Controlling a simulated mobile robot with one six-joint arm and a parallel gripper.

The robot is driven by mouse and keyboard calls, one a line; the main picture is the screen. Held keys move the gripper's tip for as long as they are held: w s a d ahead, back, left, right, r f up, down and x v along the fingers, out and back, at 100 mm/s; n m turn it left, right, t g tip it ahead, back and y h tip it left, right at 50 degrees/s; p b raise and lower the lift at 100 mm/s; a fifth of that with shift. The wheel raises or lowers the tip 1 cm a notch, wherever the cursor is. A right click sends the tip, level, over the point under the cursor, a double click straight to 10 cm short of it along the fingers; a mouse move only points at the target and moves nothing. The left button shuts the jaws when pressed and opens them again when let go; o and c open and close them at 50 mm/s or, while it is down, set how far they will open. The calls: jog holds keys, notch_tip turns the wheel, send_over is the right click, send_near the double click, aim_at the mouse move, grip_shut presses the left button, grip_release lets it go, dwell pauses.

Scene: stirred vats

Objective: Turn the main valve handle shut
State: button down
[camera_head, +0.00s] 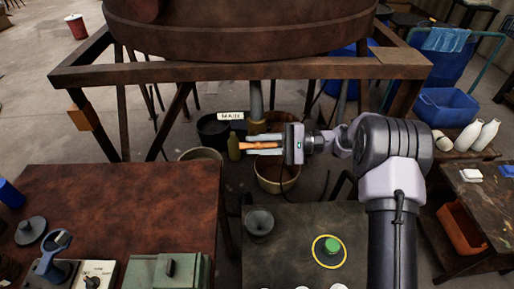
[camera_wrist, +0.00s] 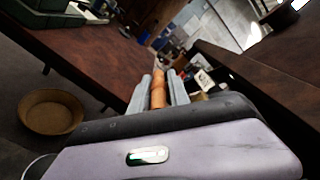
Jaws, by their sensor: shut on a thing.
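The main valve handle (camera_head: 262,145) is an orange bar under the large brown vat, below a white sign reading MAIN (camera_head: 230,116). My gripper (camera_head: 262,148) reaches in from the right with its fingers along the handle. In the wrist view the orange handle (camera_wrist: 158,90) lies between the two grey fingers of my gripper (camera_wrist: 158,92), which are shut on it. The handle points sideways in the head view. The valve body behind it is partly hidden by my gripper.
The brown vat (camera_head: 240,35) stands on a rusty frame (camera_head: 200,73) above my gripper. A brown table (camera_head: 130,205) is at the left, and a dark bench with a green button (camera_head: 331,246) is in front. A tan bucket (camera_head: 278,178) stands below; it may be the bowl in the wrist view (camera_wrist: 50,112).

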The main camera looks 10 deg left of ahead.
jog(key=shift+s+f, duration=0.15)
jog(key=shift+f, duration=0.15)
jog(key=c, duration=1.5)
grip_release()
jog(key=shift+o, duration=1)
jog(key=shift+r, duration=0.1)
jog(key=p+v, duration=0.2)
jog(key=v, duration=0.5)
jog(key=shift+w+d, duration=0.2)
jog(key=shift+w, duration=0.05)
